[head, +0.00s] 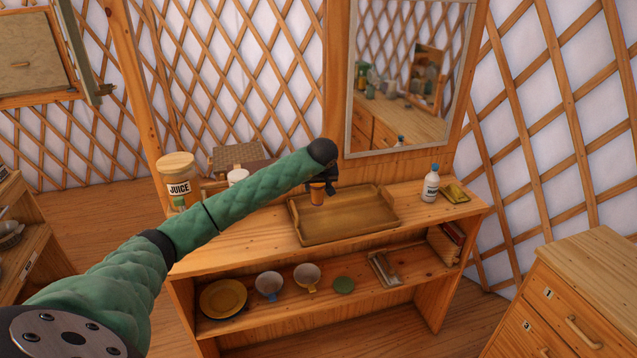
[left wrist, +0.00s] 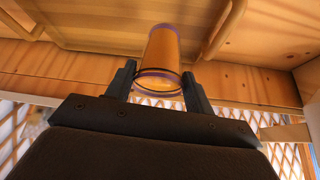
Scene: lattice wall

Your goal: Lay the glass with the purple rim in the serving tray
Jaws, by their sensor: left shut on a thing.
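An orange-tinted glass (head: 317,194) with a purple rim is held by my left gripper (head: 322,183) over the left part of the serving tray. In the left wrist view the glass (left wrist: 161,58) sits between the two dark fingers (left wrist: 160,84), which are shut on it. The serving tray (head: 372,226) is brown wood with raised sides and stands on the top of the wooden shelf unit. I cannot tell whether the glass touches the tray floor. No other thing is seen in the tray. My right gripper is not in view.
A juice jar (head: 178,182) and a white-lidded container (head: 237,177) stand left of the tray. A white bottle (head: 431,184) and a small yellow dish (head: 455,193) are at the right. A mirror (head: 408,80) rises behind.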

